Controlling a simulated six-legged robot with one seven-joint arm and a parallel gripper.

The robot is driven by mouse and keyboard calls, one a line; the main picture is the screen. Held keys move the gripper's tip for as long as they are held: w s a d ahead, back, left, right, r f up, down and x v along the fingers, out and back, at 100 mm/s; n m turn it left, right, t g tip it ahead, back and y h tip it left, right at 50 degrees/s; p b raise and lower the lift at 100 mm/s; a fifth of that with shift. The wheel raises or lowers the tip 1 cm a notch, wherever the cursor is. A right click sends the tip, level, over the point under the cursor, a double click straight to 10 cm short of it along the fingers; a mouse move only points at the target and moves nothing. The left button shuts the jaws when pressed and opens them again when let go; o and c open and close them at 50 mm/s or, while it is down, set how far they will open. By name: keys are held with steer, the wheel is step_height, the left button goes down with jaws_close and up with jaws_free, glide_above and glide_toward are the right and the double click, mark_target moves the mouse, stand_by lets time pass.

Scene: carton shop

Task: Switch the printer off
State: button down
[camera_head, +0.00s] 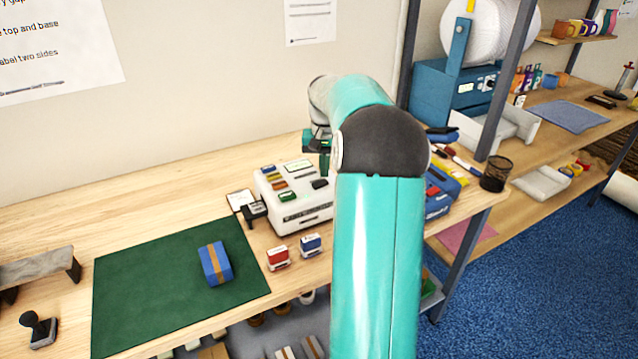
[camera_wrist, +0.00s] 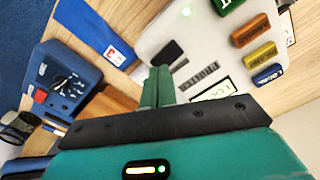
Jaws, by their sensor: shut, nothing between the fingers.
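The printer is a white box (camera_head: 301,211) on the bench in the head view, with coloured keys on top and a dark slot in front. The black switch also shows in the head view (camera_head: 320,184). My gripper (camera_wrist: 159,70) is shut and empty, with its fingertips close to the black switch. I cannot tell whether they touch. My gripper (camera_head: 325,172) hangs over the printer's back right.
A blue device with a dial (camera_wrist: 68,88) stands beside the printer. A green mat (camera_head: 150,285) holds a blue box with a brown band (camera_head: 214,263). Red (camera_head: 278,257) and blue (camera_head: 311,245) stamps stand in front. A metal post (camera_head: 505,80) rises at right.

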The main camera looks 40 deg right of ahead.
mark_target(324, 181)
steer(key=shift+f, duration=1)
stand_by(0.8)
steer(key=shift+r, duration=3.5)
steer(key=s+a+r+n+t+h, duration=0.1)
steer(key=s+a+r+n, duration=0.15)
steer(key=a, duration=0.85)
steer(key=s+a+r+n+t, duration=0.15)
steer(key=a+r, duration=0.25)
steer(key=a, duration=0.8)
steer(key=s+a+f+n+t, duration=0.1)
steer(key=s+a+f+n, duration=0.1)
steer(key=s+a, duration=0.5)
steer(key=s+a+f+n+t+y, duration=0.1)
steer(key=s+a+f+n+t, duration=0.1)
steer(key=s+a, duration=0.5)
steer(key=a+f+n, duration=0.1)
steer(key=a, duration=0.2)
steer(key=shift+s+f+n, duration=0.2)
steer(key=shift+s+n, duration=0.1)
